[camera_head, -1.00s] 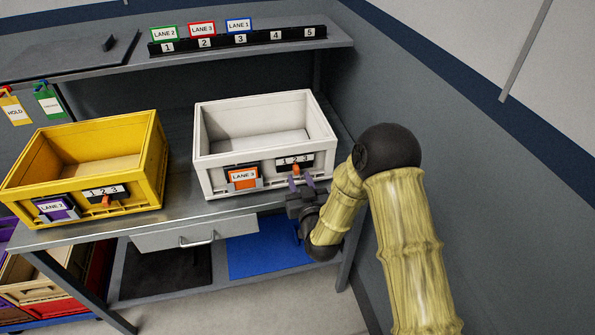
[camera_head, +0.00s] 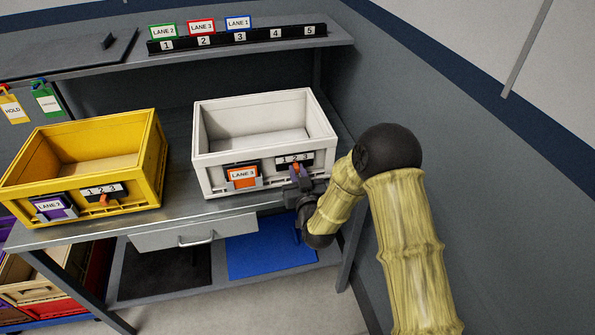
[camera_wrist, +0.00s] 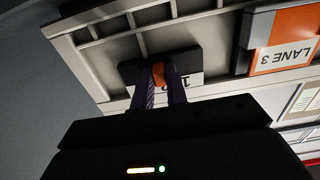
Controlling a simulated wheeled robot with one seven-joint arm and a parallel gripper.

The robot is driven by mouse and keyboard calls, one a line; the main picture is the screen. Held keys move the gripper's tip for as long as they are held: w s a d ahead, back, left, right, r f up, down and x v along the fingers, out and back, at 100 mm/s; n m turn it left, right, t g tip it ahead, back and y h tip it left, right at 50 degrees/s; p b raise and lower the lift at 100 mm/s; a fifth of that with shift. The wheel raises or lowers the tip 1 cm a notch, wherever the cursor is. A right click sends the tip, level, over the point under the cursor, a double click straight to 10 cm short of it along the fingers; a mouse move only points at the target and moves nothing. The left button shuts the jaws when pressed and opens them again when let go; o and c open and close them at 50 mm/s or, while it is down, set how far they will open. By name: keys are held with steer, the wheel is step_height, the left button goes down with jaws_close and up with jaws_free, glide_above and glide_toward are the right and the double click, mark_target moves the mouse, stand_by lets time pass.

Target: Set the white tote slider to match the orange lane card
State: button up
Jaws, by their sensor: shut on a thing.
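The white tote (camera_head: 220,158) stands on the metal bench. Its orange lane card (camera_head: 243,177) reads LANE 3 and sits left of the slider plate, which is marked 1 2 3 (camera_head: 291,159). The orange slider (camera_wrist: 158,74) shows between my fingers in the wrist view, where the tote appears upside down. My gripper (camera_head: 297,174) is at the tote's front, its purple fingers shut on the slider. The slider is around the middle to right of the plate in the head view; its exact number is partly hidden by my fingers.
A yellow tote (camera_head: 140,190) with a purple LANE 2 card stands to the left. A shelf behind holds a black numbered rack (camera_head: 240,40) with green, red and blue lane cards. A grey wall (camera_head: 450,160) rises close on the right. A drawer (camera_head: 190,236) is below the bench.

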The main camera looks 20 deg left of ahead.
mark_target(305, 163)
steer(key=shift+w+d+f+b, duration=0.15)
steer(key=shift+w+d, duration=0.25)
steer(key=shift+d, duration=0.25)
steer(key=shift+w+d+r+b, duration=0.15)
steer(key=shift+w+d, duration=0.2)
steer(key=shift+d, duration=0.3)
stand_by(0.6)
steer(key=shift+f, duration=0.1)
steer(key=o, duration=0.6)
steer(key=shift+c, duration=0.2)
steer(key=shift+s, duration=0.1)
steer(key=b+v, duration=0.2)
steer(key=v, duration=0.4)
steer(key=shift+s+d, duration=0.25)
steer(key=shift+s, duration=0.05)
stand_by(0.5)
